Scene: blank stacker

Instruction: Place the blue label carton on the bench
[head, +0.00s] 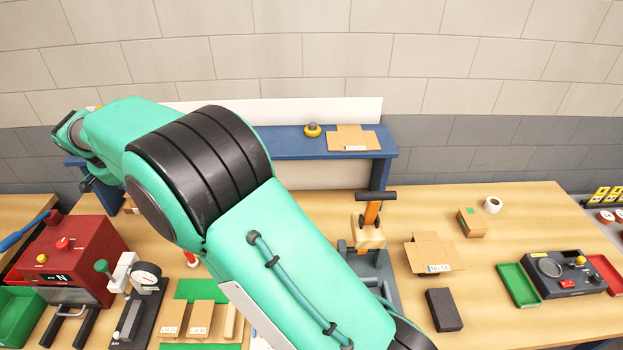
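No carton with a plainly blue label can be made out. An open brown carton (433,252) with a small white label stands on the wooden bench (520,212), right of centre. A small closed carton (471,223) with a green label sits behind it. A flat open carton (352,138) with a pale label lies on the blue shelf (280,146) at the back. My arm crosses the picture from bottom right to upper left. My gripper's fingers do not show, and whatever they hold is hidden.
A red machine (80,262) and a dial gauge stand (139,290) are at left. A black block (443,310), tape roll (492,205) and dark tester (562,273) are at right. Bare bench shows around them.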

